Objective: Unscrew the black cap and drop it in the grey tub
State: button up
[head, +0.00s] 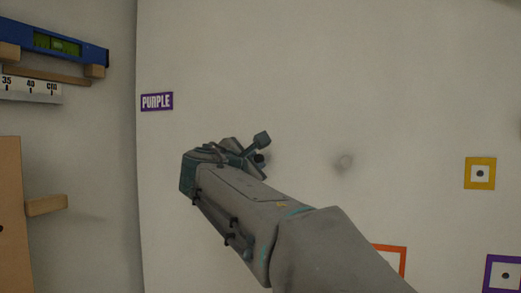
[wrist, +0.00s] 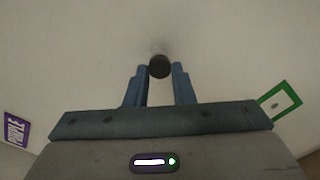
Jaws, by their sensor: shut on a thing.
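The black cap (wrist: 160,66) sits between the fingertips of my gripper (wrist: 160,72) in the wrist view, against the pale wall. My gripper is shut on it, with a blue-grey finger on each side. In the head view my gripper (head: 263,147) reaches to the wall, and the cap (head: 260,159) shows as a small dark round piece at the fingers. What the cap is attached to is hidden behind it. The grey tub is in neither view.
A purple sign reading PURPLE (head: 157,101) is left of my gripper. Yellow (head: 467,174), orange (head: 403,263) and purple (head: 490,273) square frames are on the right. A blue level (head: 90,52), a ruler (head: 30,96) and a wooden peg (head: 46,205) stick out at left.

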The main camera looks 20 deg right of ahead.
jog(key=shift+n, duration=0.8)
jog(key=shift+r+n+p, duration=0.3)
jog(key=shift+n+p, duration=0.2)
jog(key=shift+p, duration=0.5)
jog(key=n+p, duration=0.2)
jog(key=shift+s+n, duration=0.1)
jog(key=shift+n, duration=0.2)
jog(key=shift+f, duration=0.3)
jog(key=shift+s+a+b, duration=0.3)
jog(key=shift+s, duration=0.1)
jog(key=shift+v, duration=1.7)
jog(key=shift+s+b, duration=0.1)
jog(key=shift+b, duration=0.2)
